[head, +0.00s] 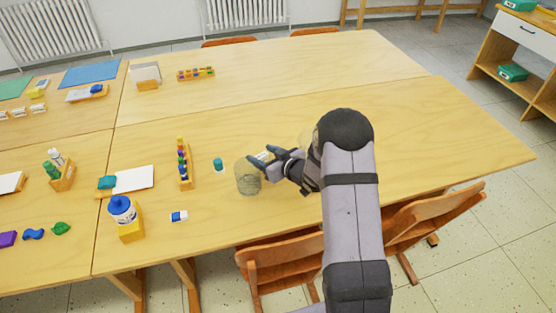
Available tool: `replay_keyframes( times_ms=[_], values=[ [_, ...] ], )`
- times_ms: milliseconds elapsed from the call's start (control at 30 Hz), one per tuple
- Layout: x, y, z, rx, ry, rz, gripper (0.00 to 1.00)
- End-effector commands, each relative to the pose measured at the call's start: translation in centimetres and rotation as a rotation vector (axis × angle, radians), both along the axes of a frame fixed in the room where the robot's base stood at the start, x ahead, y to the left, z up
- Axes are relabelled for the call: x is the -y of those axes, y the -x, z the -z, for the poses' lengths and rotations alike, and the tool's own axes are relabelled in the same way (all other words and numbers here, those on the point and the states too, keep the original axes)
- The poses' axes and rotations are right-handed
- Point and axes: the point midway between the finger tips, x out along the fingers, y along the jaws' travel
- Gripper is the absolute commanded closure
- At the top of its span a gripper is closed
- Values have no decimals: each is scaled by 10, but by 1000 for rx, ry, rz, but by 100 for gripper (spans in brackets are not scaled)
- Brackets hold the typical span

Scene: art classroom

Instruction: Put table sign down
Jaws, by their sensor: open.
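My gripper (263,158) is over the right-hand part of the near table, with its jaws open and pointing left. A small pale piece (264,155) shows between or just behind the fingers. It may be the table sign, but the gripper hides most of it, and I cannot tell whether it touches the fingers or rests on the table. A clear glass jar (247,179) stands upright just left of and in front of the gripper, very close to the lower finger.
A blue-white eraser (179,216) lies nearer. A wooden holder with cards (146,77) is at the back. The table (430,130) is clear right of my arm; chairs (280,261) stand in front.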

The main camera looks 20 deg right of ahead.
Motion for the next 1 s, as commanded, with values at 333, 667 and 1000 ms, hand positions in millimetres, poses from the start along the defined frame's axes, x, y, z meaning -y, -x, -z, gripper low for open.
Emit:
replay_keyframes(
  times_ms=[333, 667, 1000],
  values=[
    [22, 48, -24, 1, 0, 4, 46],
    [39, 91, -43, 0, 1, 2, 46],
    [42, 103, -48, 0, 2, 1, 46]
  ],
)
